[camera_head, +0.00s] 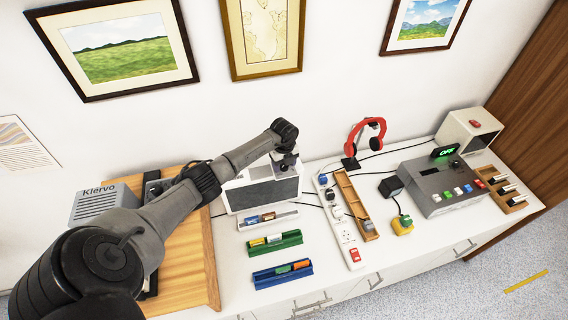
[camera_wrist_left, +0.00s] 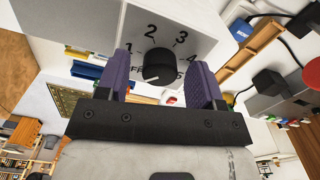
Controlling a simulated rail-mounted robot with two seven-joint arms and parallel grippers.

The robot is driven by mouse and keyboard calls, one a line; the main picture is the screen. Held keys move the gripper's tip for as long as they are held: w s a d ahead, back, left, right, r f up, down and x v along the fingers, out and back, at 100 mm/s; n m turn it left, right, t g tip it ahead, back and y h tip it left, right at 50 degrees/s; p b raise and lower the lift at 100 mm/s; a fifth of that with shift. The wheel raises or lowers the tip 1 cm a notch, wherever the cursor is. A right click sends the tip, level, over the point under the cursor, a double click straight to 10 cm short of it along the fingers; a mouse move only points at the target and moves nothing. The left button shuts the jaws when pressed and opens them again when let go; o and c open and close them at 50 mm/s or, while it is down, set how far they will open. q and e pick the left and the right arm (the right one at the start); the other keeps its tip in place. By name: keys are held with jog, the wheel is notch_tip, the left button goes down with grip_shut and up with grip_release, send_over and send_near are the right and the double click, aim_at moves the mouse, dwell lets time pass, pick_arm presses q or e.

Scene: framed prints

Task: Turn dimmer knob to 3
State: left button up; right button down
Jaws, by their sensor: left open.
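The dimmer knob (camera_wrist_left: 158,67) is black and round, on a pale panel (camera_wrist_left: 140,22) with OFF and numbers around it, 1 to 4 among them. A small light mark shows on the knob's lower left, towards OFF. My left gripper (camera_wrist_left: 162,82) is open, with one purple-padded finger on each side of the knob; whether they touch it is unclear. In the head view my left gripper (camera_head: 286,158) is over the back of a box with a dark front (camera_head: 264,194), and the knob is hidden there. My right gripper is not in view.
Green (camera_head: 275,243) and blue (camera_head: 283,274) trays lie in front of the box. A power strip (camera_head: 341,225), red headphones (camera_head: 367,138) on a stand and a grey control box reading OFF (camera_head: 446,186) stand to the right. Framed prints (camera_head: 265,35) hang behind.

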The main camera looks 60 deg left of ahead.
pick_arm(q)
jog(key=c, duration=0.9)
